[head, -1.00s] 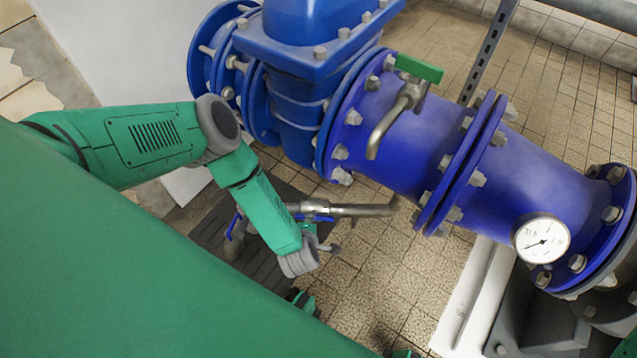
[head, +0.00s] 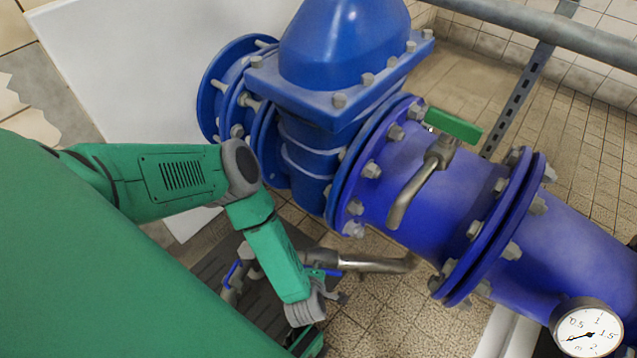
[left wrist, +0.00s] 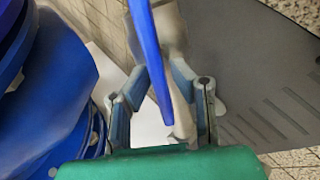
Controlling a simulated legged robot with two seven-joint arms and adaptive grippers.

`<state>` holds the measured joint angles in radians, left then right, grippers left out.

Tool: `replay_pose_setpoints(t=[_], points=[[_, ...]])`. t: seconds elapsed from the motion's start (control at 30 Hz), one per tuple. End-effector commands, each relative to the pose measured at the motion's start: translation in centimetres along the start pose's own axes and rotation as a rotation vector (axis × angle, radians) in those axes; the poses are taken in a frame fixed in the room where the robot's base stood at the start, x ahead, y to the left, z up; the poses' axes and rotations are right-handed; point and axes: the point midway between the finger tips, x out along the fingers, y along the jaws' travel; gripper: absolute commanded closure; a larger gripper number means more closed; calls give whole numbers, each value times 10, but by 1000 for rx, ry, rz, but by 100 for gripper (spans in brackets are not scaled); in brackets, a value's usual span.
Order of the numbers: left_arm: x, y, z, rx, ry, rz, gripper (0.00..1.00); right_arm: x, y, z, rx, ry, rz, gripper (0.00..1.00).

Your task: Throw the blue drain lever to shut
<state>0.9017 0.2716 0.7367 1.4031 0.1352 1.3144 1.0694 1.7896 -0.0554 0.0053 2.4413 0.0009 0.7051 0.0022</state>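The blue drain lever (left wrist: 147,45) shows in the left wrist view as a long narrow bar running down between the fingers of my left gripper (left wrist: 158,72). The fingers are apart, one on each side of it, and I see no firm grip. Pale metal of the drain fitting (left wrist: 172,35) lies behind the lever. In the head view, a metal drain pipe (head: 370,263) with blue handle parts sits low behind my left forearm, which hides most of the lever and gripper. My right gripper is not in view.
The big blue pipe (head: 440,190) with bolted flanges stands right of my left arm. It carries a metal tap with a green handle (head: 453,126). A round gauge (head: 588,330) is at the lower right. A white panel (head: 130,70) stands at the back left.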

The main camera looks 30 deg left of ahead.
Motion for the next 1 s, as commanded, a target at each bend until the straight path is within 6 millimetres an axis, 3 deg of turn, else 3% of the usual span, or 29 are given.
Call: replay_pose_setpoints(t=[0.47,1.0], points=[[-3,0,8,124,-17,-13,100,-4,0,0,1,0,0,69],[-3,0,9,612,-19,-43,100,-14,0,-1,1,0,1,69]])
